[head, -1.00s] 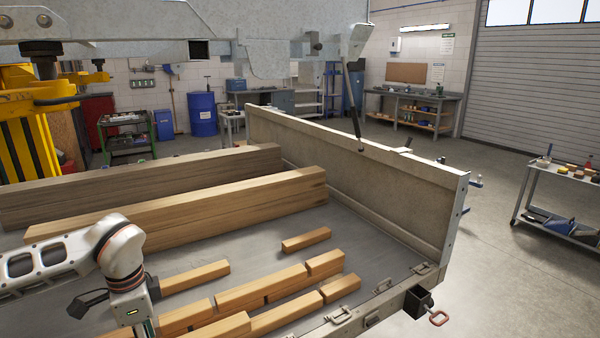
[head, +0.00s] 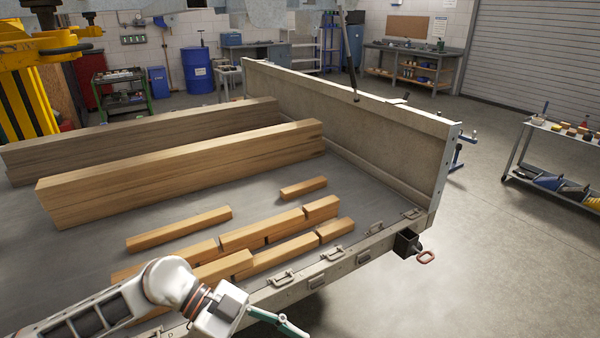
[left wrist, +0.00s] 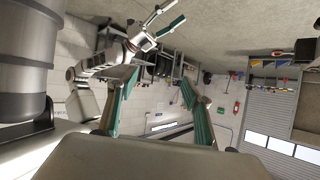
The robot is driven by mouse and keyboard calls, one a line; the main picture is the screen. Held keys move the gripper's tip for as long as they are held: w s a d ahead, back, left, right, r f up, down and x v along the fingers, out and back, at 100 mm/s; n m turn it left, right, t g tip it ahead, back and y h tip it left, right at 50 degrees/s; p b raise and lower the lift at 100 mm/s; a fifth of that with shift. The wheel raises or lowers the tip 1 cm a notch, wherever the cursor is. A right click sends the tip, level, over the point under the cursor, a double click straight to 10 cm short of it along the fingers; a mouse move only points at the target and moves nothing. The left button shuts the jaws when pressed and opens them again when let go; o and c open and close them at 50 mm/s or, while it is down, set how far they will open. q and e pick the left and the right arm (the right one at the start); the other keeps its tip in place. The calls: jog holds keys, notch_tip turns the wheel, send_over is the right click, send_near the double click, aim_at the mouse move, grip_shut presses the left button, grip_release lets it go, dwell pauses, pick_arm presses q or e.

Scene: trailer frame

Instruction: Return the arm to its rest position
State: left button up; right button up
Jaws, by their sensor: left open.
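My left arm comes in at the lower left of the head view, over the near side of the trailer bed. Its left gripper (head: 278,322) is by the near rail at the bottom edge, partly cut off, with a teal finger showing. In the left wrist view the left gripper (left wrist: 160,76) has its two teal fingers apart with nothing between them. My other arm shows at the upper left of that view, and its right gripper (left wrist: 178,11) has its teal fingers spread and empty.
The trailer bed (head: 370,200) holds two long beams, the nearer one (head: 190,175) lighter, and several short wooden blocks (head: 262,229). A tall side board (head: 350,140) closes the far right side. A tool cart (head: 555,165) stands at the right.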

pick_arm(q)
jog(key=w+d+r+n+t+h, duration=0.3)
jog(key=d+r+t+h, duration=0.2)
jog(key=r+t+h, duration=0.25)
jog(key=w+a+f+n+t+y, duration=0.6)
jog(key=a+f+n+t+y, duration=0.3)
jog(key=n+t, duration=0.25)
jog(key=s+a+f+n+g+y, duration=0.1)
jog(key=s+a+f+y, duration=0.1)
jog(key=s+a+f, duration=0.2)
jog(key=s+a+f+n+g+y, duration=0.1)
jog(key=s+a+f+g+y, duration=0.1)
jog(key=f, duration=0.9)
jog(key=s+a+f+n+g+y, duration=0.1)
jog(key=s+a+f+g+y, duration=0.1)
jog(key=s+a+f+y, duration=0.2)
jog(key=s+a+f, duration=0.3)
jog(key=f, duration=0.1)
jog(key=shift+a+f, duration=0.15)
jog(key=shift+a, duration=0.25)
